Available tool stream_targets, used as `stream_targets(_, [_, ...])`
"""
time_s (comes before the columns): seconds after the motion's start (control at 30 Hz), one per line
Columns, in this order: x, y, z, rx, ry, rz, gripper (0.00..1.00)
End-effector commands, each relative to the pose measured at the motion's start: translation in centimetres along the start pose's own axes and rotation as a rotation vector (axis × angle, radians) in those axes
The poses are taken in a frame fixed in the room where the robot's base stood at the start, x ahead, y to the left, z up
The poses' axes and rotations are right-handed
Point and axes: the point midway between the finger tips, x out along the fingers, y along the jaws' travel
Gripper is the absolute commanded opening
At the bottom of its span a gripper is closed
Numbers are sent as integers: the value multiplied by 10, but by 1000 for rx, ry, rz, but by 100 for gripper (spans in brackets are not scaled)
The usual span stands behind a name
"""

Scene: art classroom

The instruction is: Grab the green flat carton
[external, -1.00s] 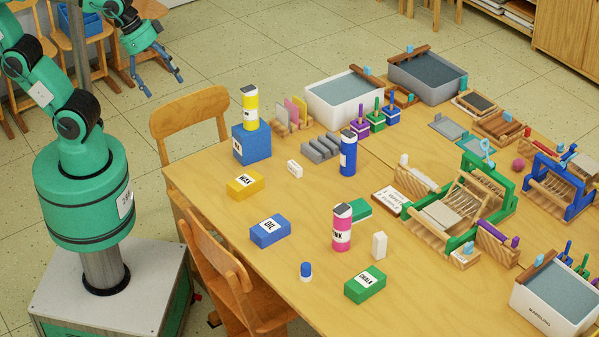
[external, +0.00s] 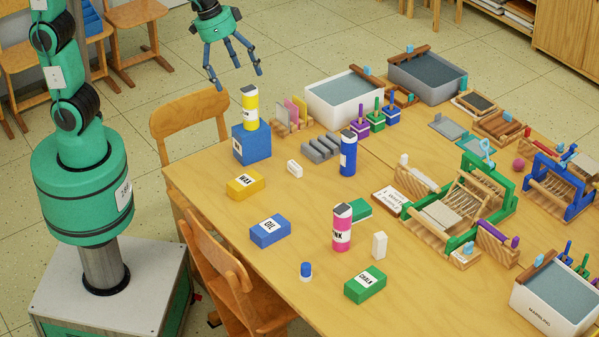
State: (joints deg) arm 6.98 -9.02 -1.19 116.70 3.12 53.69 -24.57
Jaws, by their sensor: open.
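A green flat carton (external: 366,285) with a white label reading CHALK lies on the table near its front edge, in the lower middle of the external view. A second green flat block (external: 359,208) lies farther back, partly hidden behind the pink bottle (external: 341,228). My gripper (external: 235,79) is open and empty, with its fingers pointing down. It is high up at the top of the view, beyond the yellow bottle and far from both green things.
A yellow bottle (external: 250,107) stands on a blue box (external: 251,145).

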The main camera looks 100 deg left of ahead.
Motion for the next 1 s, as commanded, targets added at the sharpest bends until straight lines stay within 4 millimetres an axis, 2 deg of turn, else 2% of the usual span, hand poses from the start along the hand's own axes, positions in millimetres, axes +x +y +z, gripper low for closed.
stream_targets(0.2, [23,33,-42,-53,-28,-14,89])
stream_targets(0.5, [65,78,-91,-127,-59,-36,89])
stream_targets(0.77, [110,119,-126,-193,-84,-58,89])
stream_targets(1.0, [157,156,-151,-251,-103,-82,89])
